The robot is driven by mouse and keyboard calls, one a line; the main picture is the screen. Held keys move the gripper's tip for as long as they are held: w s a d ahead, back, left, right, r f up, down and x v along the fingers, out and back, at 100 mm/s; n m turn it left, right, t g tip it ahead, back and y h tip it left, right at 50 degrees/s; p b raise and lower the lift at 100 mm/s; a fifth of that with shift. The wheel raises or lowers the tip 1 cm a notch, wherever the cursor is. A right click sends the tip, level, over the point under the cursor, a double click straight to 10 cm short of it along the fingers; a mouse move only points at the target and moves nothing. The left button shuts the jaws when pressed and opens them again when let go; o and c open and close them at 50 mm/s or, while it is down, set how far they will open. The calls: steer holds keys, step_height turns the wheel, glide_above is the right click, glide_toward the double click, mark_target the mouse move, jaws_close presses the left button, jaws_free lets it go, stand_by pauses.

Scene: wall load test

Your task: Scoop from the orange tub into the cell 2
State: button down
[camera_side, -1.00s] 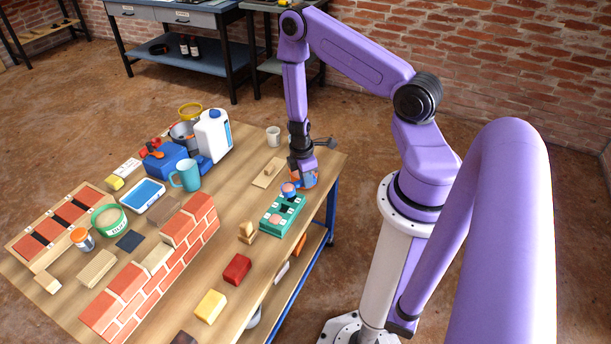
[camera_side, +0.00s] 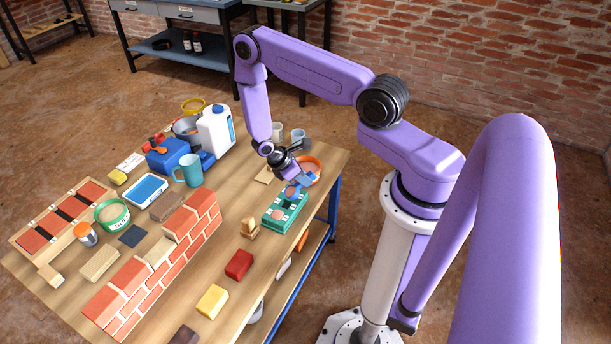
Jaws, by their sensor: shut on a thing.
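The orange tub (camera_side: 318,164) stands near the table's right edge with its orange rim showing, partly hidden behind my gripper. The green block of cells (camera_side: 270,227) lies just in front of it. Pinkish material shows in one of its cells; the cell numbers are too small to read. My gripper (camera_side: 292,182) is tilted and shut on a blue scoop (camera_side: 296,191). The scoop is over the far end of the green block, beside the tub. I cannot tell what the scoop holds or exactly which cell is under it.
A white mug (camera_side: 277,131) and a pale blue cup (camera_side: 298,136) stand behind my gripper. A brick wall piece (camera_side: 160,275), a teal mug (camera_side: 188,171) and a white jug (camera_side: 214,131) stand to the left. A wooden piece (camera_side: 249,228) and a red block (camera_side: 239,264) lie in front.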

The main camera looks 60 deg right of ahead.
steer(key=shift+w+a+f+g+h, duration=0.15)
steer(key=shift+w+a+g+h, duration=0.4)
steer(key=shift+g+h, duration=0.4)
steer(key=shift+w+a+r+g+h, duration=0.3)
steer(key=shift+w+a+g+h, duration=0.15)
steer(key=shift+a+g+h, duration=0.5)
steer(key=shift+d, duration=0.25)
steer(key=shift+r, duration=2)
